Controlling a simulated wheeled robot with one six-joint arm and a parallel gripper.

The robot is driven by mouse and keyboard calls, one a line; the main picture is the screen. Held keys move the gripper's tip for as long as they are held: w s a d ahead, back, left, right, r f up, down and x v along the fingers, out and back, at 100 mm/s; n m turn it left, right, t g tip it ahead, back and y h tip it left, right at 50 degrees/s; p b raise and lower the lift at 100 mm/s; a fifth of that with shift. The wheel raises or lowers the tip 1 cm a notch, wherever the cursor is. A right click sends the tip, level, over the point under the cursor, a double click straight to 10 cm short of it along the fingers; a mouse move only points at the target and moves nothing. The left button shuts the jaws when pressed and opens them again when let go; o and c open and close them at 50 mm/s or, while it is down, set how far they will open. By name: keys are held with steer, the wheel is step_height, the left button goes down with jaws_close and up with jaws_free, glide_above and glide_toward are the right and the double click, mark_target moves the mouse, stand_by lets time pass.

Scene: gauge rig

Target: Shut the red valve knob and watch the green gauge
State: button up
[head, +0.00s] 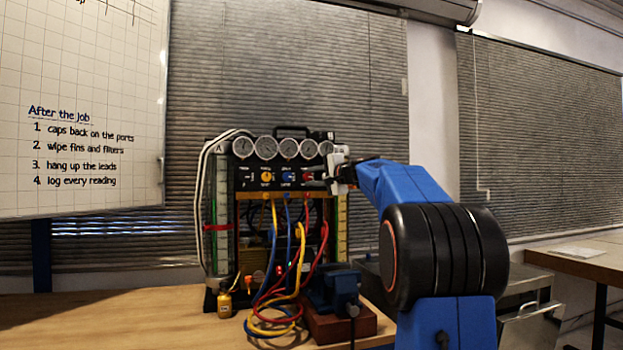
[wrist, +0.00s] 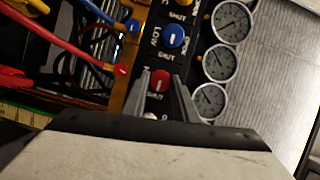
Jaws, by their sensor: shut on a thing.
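The red valve knob (wrist: 159,80) is on the rig's dark panel, between my gripper's two fingers (wrist: 165,92), which are shut on it. In the head view the red knob (head: 307,176) is at the right end of the knob row, with my gripper (head: 326,175) reaching it from the right. White-faced dial gauges (head: 288,148) stand in a row above the knobs; some also show in the wrist view (wrist: 221,62). I cannot make out a green dial among them. A clear upright tube with a greenish tint (head: 222,180) stands at the rig's left side.
A blue knob (wrist: 173,36) is beside the red one, with an orange knob (head: 267,177) beyond it. Yellow, blue and red hoses (head: 275,300) hang before the rig.

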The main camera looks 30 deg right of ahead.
steer(key=o, duration=1.1)
steer(key=shift+c, duration=0.2)
steer(key=s+d, duration=0.2)
steer(key=s, duration=1.5)
steer(key=shift+s+r, duration=0.15)
steer(key=shift+r, duration=0.25)
